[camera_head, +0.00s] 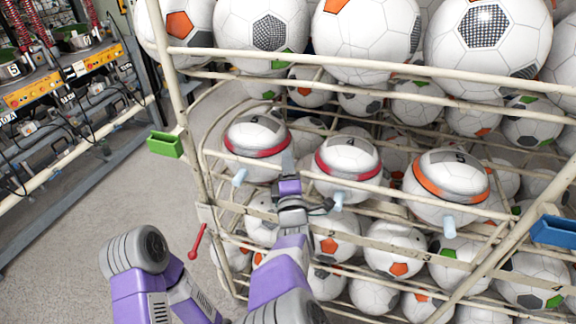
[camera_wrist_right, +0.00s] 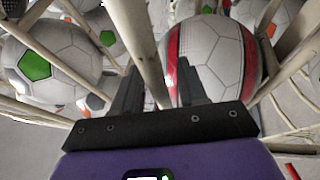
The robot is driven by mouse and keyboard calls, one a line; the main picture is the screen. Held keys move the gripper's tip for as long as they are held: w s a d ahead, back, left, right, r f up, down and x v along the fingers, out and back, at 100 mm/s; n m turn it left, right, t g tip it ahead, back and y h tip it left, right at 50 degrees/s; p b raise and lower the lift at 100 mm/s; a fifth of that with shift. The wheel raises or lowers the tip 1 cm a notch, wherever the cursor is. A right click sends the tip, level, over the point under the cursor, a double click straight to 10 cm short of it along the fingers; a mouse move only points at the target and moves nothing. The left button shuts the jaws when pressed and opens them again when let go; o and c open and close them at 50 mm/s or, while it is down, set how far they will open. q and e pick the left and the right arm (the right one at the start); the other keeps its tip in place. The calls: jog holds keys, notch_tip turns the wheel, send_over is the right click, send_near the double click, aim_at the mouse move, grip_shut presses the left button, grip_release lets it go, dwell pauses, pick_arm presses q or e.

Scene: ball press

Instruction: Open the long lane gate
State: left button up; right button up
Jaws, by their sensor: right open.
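My right gripper (camera_head: 288,165) reaches into a cream wire ball rack (camera_head: 200,190), between two red-banded balls. In the right wrist view its jaws (camera_wrist_right: 158,80) are open, and a cream bar (camera_wrist_right: 140,40) runs between the fingers in the picture; I cannot tell if they touch it. The left red-banded ball (camera_head: 256,140) and right red-banded ball (camera_head: 347,160) sit in their lanes, beside an orange-banded ball (camera_head: 449,177). Light blue tabs (camera_head: 239,177), (camera_head: 337,200), (camera_head: 449,227) hang at the lane fronts. I cannot tell which part is the long lane gate. My left gripper is out of view.
A red lever (camera_head: 198,240) hangs at the rack's left post. A green block (camera_head: 165,144) and a blue block (camera_head: 554,230) stick out at the sides. White footballs (camera_head: 369,40) fill the upper rack. A machine bench (camera_head: 60,90) stands left; open floor (camera_head: 100,205) lies between.

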jog(key=shift+w, duration=0.3)
grip_shut()
dwell(0.3)
